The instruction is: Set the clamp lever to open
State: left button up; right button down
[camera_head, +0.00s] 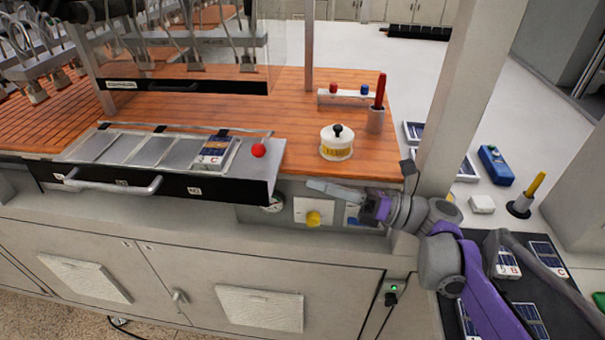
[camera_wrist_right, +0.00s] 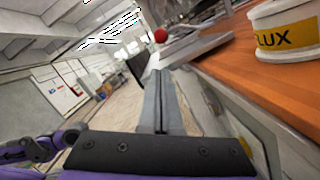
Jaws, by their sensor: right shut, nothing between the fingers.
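The clamp lever shows as a red ball knob (camera_head: 258,150) at the right end of the metal drawer tray (camera_head: 133,188), with a thin rod by it; whether it is set open or closed I cannot tell. The knob also shows in the right wrist view (camera_wrist_right: 160,35), beyond the fingertips. My right gripper (camera_head: 311,186) is shut and empty, pointing left in front of the bench, to the right of the knob and apart from it. Its closed fingers (camera_wrist_right: 161,80) fill the middle of the wrist view. My left gripper is not in view.
A white flux tub (camera_head: 336,145) stands on the orange bench top (camera_head: 290,125), near my right gripper. A yellow knob (camera_head: 313,218) sticks out of the front panel below the gripper. A pillar (camera_head: 458,85) stands at right. A solar cell (camera_head: 216,150) lies on the tray.

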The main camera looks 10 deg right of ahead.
aim_at(270, 178)
jog(key=p+x, duration=0.1)
jog(key=x, duration=0.9)
jog(key=shift+w+a+r, duration=0.1)
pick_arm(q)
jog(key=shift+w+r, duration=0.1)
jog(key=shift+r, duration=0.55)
pick_arm(e)
jog(key=shift+r, duration=0.1)
pick_arm(q)
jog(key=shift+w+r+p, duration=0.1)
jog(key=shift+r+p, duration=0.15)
jog(key=shift+p, duration=0.05)
pick_arm(e)
jog(key=shift+r+m, duration=0.3)
jog(key=shift+m, duration=0.2)
